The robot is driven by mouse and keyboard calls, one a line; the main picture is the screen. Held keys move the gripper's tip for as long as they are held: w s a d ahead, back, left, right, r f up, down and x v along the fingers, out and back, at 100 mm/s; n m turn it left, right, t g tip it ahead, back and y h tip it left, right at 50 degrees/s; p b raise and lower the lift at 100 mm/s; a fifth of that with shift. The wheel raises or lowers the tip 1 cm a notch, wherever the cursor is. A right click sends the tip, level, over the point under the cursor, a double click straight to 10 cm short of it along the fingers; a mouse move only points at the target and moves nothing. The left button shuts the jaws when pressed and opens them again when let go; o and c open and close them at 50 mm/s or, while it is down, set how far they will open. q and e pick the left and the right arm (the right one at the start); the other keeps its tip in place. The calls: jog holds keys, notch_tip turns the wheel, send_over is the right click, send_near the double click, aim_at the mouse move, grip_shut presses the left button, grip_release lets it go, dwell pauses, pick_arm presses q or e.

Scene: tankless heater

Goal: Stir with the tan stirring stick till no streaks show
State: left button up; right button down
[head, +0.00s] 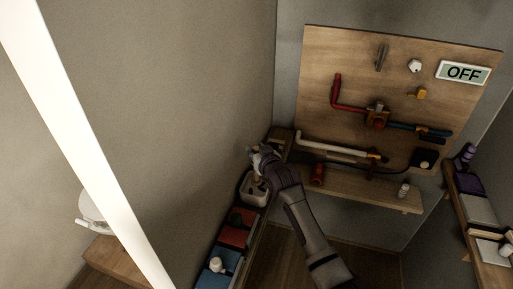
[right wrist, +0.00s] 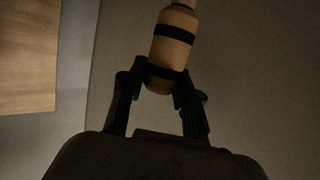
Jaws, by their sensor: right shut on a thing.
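My right gripper (head: 262,158) is at the left wall, above a pale square tub (head: 245,199) on the left shelf. In the right wrist view the gripper (right wrist: 160,84) is shut on the tan stirring stick (right wrist: 172,42), a thick tan handle with black bands. A small tan part of it seems to show below the gripper in the head view, toward the tub. The gripper and arm partly cover the tub. Its contents look dark, and I cannot tell whether streaks show. My left gripper is not in view.
A red bin (head: 235,236) and a blue bin (head: 211,279) stand in front of the tub. The wooden board (head: 335,55) with red, blue and white pipes and an OFF sign (head: 463,73) is on the back wall. A shelf (head: 385,194) runs below it.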

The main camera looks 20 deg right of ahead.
jog(key=shift+f+b, duration=1.2)
jog(key=shift+f, duration=1.05)
